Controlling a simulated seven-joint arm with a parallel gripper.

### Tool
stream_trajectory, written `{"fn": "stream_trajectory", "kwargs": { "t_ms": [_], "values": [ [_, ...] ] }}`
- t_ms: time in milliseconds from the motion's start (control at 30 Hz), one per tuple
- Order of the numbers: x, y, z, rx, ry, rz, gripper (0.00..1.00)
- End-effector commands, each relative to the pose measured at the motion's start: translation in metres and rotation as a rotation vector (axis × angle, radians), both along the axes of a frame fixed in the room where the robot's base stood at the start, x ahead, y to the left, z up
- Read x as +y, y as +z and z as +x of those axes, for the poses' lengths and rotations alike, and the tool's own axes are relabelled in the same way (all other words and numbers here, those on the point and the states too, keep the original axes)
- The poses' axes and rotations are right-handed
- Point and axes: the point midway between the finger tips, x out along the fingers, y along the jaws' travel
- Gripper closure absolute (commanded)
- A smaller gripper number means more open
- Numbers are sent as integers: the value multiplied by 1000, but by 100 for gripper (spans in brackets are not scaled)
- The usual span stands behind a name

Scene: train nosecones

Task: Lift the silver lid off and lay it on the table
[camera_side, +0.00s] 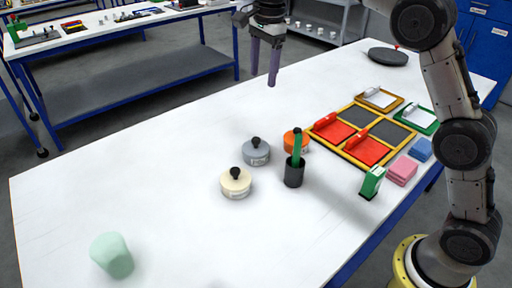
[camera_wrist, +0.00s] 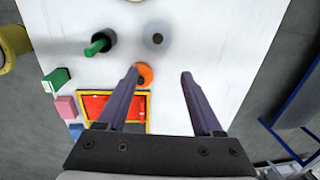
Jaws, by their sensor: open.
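The silver lid (camera_side: 256,147) with a black knob sits on a round grey pot on the white table (camera_side: 120,195). In the wrist view the lid (camera_wrist: 157,35) lies ahead of the fingertips, near the top. My gripper (camera_side: 264,78) is open and empty, high above the table. In the wrist view its two fingers (camera_wrist: 160,73) stand wide apart, with the lid beyond them and not between them. The seam between lid and pot is too small to make out.
A cream pot (camera_side: 236,183), an orange pot (camera_side: 296,142) and a black cup (camera_side: 294,175) with a green-handled item stand close to the silver one. Yellow-framed trays (camera_side: 364,136) lie to the right. The table's left side is mostly clear.

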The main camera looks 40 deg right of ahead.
Motion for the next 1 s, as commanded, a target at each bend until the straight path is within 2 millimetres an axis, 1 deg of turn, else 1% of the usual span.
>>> {"fn": "stream_trajectory", "kwargs": {
  "t_ms": [33, 133, 200, 367, 633, 700, 800, 933, 1000],
  "values": [
    [3, -17, 10, 23, 5, -2, 32],
    [6, -43, 19, 64, 10, -5, 32],
    [7, -55, 20, 87, 13, -8, 32],
    [9, -74, 20, 104, 17, -9, 32],
    [9, -123, 18, 104, 17, -9, 32],
    [9, -133, 19, 102, 17, -9, 32],
    [9, -143, 19, 100, 17, -9, 32],
    [9, -150, 19, 100, 17, -9, 32],
    [9, -156, 18, 102, 17, -9, 32]
  ]
}}
